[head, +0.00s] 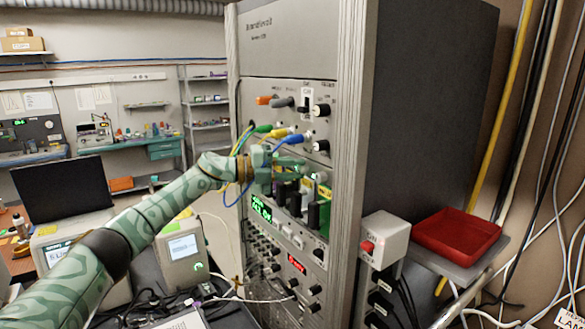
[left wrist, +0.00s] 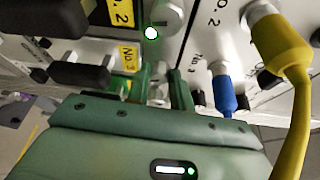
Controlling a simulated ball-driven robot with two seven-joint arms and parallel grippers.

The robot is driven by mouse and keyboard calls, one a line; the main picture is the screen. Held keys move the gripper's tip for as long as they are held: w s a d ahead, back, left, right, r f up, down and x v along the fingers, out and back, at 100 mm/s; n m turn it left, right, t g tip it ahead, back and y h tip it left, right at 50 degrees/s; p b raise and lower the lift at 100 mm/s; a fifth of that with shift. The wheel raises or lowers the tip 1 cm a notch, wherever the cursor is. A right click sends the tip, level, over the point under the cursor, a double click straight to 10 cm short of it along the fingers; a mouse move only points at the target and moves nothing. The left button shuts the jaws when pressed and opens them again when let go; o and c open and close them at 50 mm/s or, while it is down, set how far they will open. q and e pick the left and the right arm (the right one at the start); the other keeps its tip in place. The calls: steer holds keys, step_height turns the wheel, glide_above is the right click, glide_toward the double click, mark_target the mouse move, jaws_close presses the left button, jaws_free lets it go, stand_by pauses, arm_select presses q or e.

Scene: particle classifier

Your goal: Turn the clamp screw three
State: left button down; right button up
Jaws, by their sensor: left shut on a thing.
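My left gripper (head: 288,168) reaches in from the left to the front panel of the tall rack. In the left wrist view its two green fingers (left wrist: 163,88) are a small gap apart, shut on a small pale screw at the panel, mostly hidden between them. A yellow label "No. 3" (left wrist: 130,58) sits right beside the left finger, so this appears to be clamp screw three. A pale round knob (left wrist: 170,18) with a green light next to it stands past the fingertips, near a yellow "2" label (left wrist: 122,12). My right gripper is not in view.
Yellow (head: 280,134) and blue (head: 292,140) cable plugs sit just above the gripper; the yellow plug (left wrist: 280,45) is close on its right in the wrist view. Black handles (head: 312,212) stick out below. A red tray (head: 456,237) lies on a shelf at the right.

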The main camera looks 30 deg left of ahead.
arm_select(q)
steer(key=shift+m+y, duration=0.3)
steer(key=shift+m, duration=0.2)
steer(key=c, duration=1.2)
jaws_free()
steer(key=shift+c, duration=0.2)
steer(key=b+v, duration=0.4)
steer(key=v, duration=1.2)
steer(key=shift+a, duration=0.15)
